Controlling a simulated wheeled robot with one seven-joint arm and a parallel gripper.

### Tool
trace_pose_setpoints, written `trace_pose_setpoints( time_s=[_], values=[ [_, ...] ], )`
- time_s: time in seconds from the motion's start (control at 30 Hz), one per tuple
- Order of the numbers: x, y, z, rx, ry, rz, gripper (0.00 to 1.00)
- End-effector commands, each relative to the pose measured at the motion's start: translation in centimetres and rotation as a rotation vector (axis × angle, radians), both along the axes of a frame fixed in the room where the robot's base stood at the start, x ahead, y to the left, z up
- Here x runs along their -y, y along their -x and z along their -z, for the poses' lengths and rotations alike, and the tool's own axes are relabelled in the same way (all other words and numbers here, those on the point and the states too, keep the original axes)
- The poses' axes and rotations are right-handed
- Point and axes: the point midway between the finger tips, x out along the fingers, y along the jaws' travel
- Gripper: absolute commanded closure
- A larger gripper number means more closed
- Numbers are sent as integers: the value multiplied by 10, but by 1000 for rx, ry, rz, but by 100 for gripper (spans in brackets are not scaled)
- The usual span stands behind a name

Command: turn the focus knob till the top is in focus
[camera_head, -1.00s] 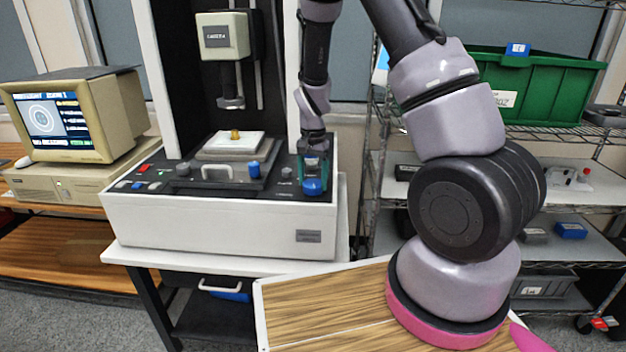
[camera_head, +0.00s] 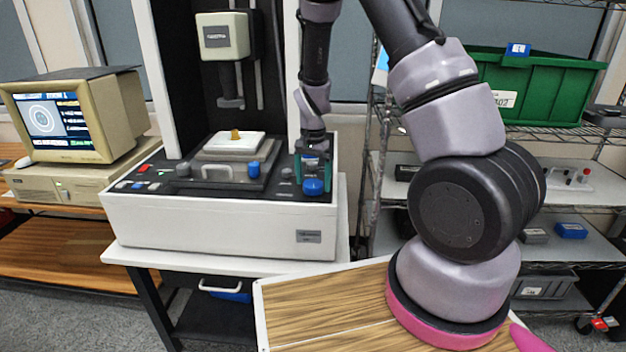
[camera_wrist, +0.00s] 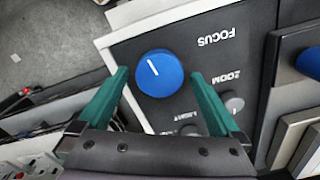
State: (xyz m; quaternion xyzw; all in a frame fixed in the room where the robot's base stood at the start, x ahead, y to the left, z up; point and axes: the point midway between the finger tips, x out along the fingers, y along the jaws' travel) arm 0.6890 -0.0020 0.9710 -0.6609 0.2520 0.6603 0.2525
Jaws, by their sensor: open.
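The blue focus knob (camera_head: 314,187) sits at the right end of the machine's dark control panel. In the wrist view the knob (camera_wrist: 160,73) has a white pointer line, and the word FOCUS is printed beside it. My gripper (camera_head: 312,172) is over the knob. In the wrist view my gripper's two green fingers (camera_wrist: 158,85) are open, one on each side of the knob, with a gap on both sides. The measuring machine (camera_head: 205,225) has a small brass part (camera_head: 235,134) on a white block under its optical head (camera_head: 222,36). The monitor (camera_head: 48,117) shows a round ring pattern; its text is too small to read.
A smaller grey zoom knob (camera_wrist: 234,103) lies near one finger in the wrist view. A second blue knob (camera_head: 254,169) is on the stage. A wire shelf with a green bin (camera_head: 545,88) stands at the right.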

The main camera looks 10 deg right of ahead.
Motion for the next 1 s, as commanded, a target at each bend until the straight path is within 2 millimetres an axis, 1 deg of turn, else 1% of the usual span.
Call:
trace_pose_setpoints(
  time_s=[0.07, 0.17, 0.4, 0.5, 0.6, 0.77, 1.0],
  values=[
    [0, 0, -4, 0, 0, -1, 0],
    [-1, -1, -15, 3, -1, -2, 0],
    [-1, -1, -64, 4, -2, -2, 0],
    [0, -1, -82, 4, -2, 0, 0],
    [0, -1, -96, 3, -1, -1, 0],
    [0, 0, -107, 1, 0, -1, 0],
    [0, 0, -108, 1, 1, 0, 0]
  ],
)
